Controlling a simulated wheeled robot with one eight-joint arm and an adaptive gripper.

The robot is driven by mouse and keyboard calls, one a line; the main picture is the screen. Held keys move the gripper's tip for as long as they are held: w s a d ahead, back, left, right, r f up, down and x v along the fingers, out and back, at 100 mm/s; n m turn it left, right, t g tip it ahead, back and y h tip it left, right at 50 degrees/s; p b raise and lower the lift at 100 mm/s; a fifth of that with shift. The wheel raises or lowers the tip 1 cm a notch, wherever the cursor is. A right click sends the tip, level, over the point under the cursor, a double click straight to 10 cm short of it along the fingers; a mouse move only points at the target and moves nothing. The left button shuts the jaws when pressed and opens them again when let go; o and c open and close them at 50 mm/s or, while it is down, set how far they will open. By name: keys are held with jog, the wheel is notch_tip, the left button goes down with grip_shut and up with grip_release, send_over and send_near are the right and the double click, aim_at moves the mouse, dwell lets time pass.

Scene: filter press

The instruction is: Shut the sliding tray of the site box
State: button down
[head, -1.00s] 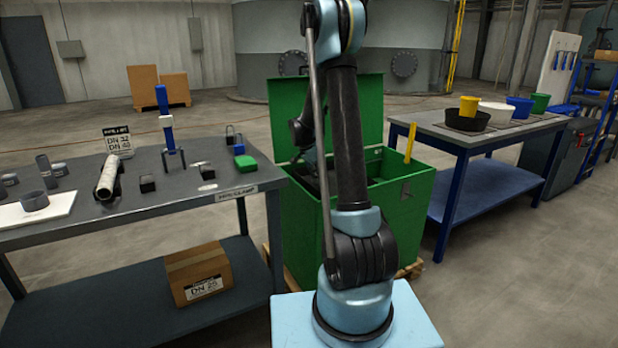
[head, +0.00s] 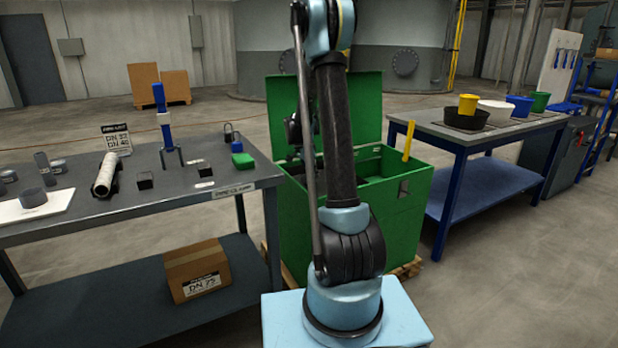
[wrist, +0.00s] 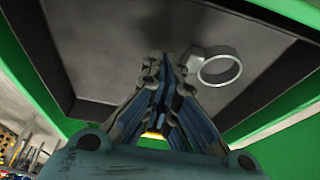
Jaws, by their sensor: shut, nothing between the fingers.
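The green site box (head: 400,215) stands behind my arm in the head view, with its lid (head: 365,105) raised. In the wrist view a grey tray (wrist: 115,55) with a dark rim fills most of the picture, between green box walls. My gripper (wrist: 168,62) is shut and empty in front of the tray floor. A light grey ring (wrist: 237,68) shows just right of the fingertips; I cannot tell whether they touch it. In the head view my arm hides much of the box's inside and how far the tray is slid.
A grey workbench (head: 215,193) with pipe parts and a blue clamp stands close on the left. A blue-legged table (head: 520,135) with tubs stands on the right. A yellow bar (head: 408,140) sticks up from the box's right side. Open floor lies at the front right.

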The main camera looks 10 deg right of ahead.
jog(key=shift+w+d, duration=0.25)
jog(key=shift+d, duration=0.65)
jog(key=shift+w+d+r, duration=0.1)
jog(key=shift+d+r, duration=0.05)
jog(key=shift+r, duration=0.15)
jog(key=v, duration=0.9)
jog(key=s+r+n+y, duration=0.1)
jog(key=s+r+n, duration=0.35)
jog(key=s, duration=0.85)
jog(key=s+a+f+n+y, duration=0.1)
jog(key=s+f+n, duration=0.1)
jog(key=s, duration=0.8)
jog(key=s+a+f+n, duration=0.1)
jog(key=s+f+n, duration=0.2)
jog(key=s, duration=0.8)
jog(key=s+a+f+n+t+y, duration=0.1)
jog(key=s+n, duration=0.4)
jog(key=s, duration=0.5)
jog(key=shift+s+a+f+y, duration=0.3)
jog(key=shift+a+f, duration=0.3)
jog(key=shift+f, duration=0.45)
jog(key=shift+d, duration=0.1)
